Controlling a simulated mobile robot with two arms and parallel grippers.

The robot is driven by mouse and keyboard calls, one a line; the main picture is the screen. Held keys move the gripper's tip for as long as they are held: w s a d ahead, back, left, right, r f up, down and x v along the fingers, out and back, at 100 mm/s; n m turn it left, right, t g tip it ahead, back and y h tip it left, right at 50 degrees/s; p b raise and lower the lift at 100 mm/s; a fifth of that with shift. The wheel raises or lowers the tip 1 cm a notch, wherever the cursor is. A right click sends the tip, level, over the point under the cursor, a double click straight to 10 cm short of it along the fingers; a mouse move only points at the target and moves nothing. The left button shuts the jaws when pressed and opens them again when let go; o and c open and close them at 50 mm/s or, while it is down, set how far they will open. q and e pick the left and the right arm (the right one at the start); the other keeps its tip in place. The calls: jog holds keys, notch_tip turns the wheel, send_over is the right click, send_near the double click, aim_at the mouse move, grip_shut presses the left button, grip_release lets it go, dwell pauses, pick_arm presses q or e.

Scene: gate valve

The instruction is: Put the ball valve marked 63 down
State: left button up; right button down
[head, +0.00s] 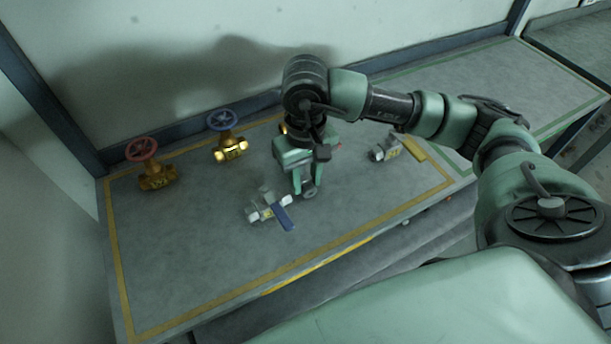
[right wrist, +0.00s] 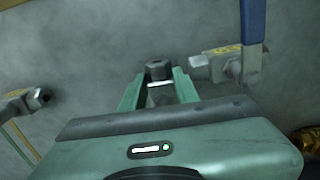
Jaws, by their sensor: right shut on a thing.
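My right gripper (head: 306,192) points down low over the table, shut on a grey metal valve (head: 309,189), of which only a small part shows. In the right wrist view the fingers (right wrist: 158,90) sit on both sides of its dark hexagonal end (right wrist: 159,70); the rest and any number on it are hidden. A grey ball valve with a blue handle (head: 268,209) lies just left of the gripper and has a yellow label that I cannot read. It also shows close beside the right finger in the wrist view (right wrist: 228,65). My left gripper is not in view.
A red-wheeled brass valve (head: 156,172) and a blue-wheeled brass valve (head: 229,143) stand at the back left. Another brass piece is mostly hidden behind my arm. A yellow-handled grey valve (head: 386,149) lies to the right. The front left of the table (head: 180,260) is clear.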

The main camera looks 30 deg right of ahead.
jog(key=shift+f, duration=0.1)
jog(key=c, duration=1.3)
grip_release()
